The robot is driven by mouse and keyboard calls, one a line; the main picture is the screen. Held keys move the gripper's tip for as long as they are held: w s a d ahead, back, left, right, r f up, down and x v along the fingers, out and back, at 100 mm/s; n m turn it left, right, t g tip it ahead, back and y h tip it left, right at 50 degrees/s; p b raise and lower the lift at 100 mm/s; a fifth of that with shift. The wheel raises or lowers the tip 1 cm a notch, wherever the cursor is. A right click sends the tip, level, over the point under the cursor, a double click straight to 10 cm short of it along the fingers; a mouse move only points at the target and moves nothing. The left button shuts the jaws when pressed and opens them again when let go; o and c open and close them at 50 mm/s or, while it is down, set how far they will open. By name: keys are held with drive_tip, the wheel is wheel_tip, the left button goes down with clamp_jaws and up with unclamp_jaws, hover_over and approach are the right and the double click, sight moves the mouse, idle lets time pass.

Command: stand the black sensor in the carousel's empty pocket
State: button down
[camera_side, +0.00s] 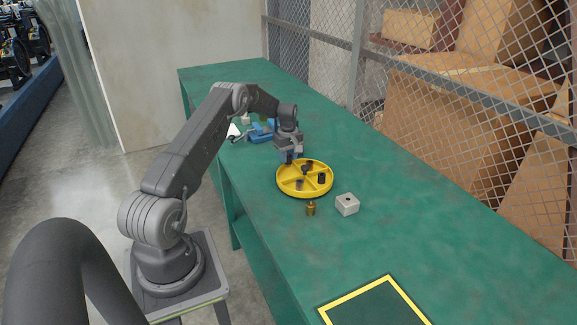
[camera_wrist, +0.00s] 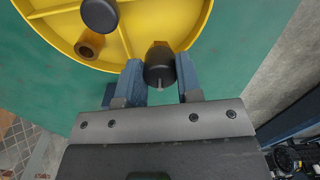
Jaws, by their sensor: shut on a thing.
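The black sensor (camera_wrist: 159,68) is between the blue fingers of my gripper (camera_wrist: 156,82), which are shut on it. In the side view my gripper (camera_side: 290,158) points down at the back left rim of the carousel (camera_side: 305,195). The carousel is round and divided by ribs, and several dark parts stand in it. A brown hollow part (camera_wrist: 89,45) sits in one pocket, beside the black hub (camera_wrist: 100,14).
A brass part (camera_side: 311,209) and a grey block with a hole (camera_side: 347,205) stand on the green bench (camera_side: 420,240) in front of the carousel. Blue items (camera_side: 261,133) lie behind my gripper. A yellow-bordered square (camera_side: 375,304) marks the near end. The bench's right side is clear.

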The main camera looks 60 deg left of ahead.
sight(288, 165)
drive_tip(key=shift+w+f, duration=0.1)
drive_tip(key=shift+f, duration=1.95)
drive_tip(key=shift+f, duration=0.15)
drive_tip(key=c, duration=0.8)
unclamp_jaws()
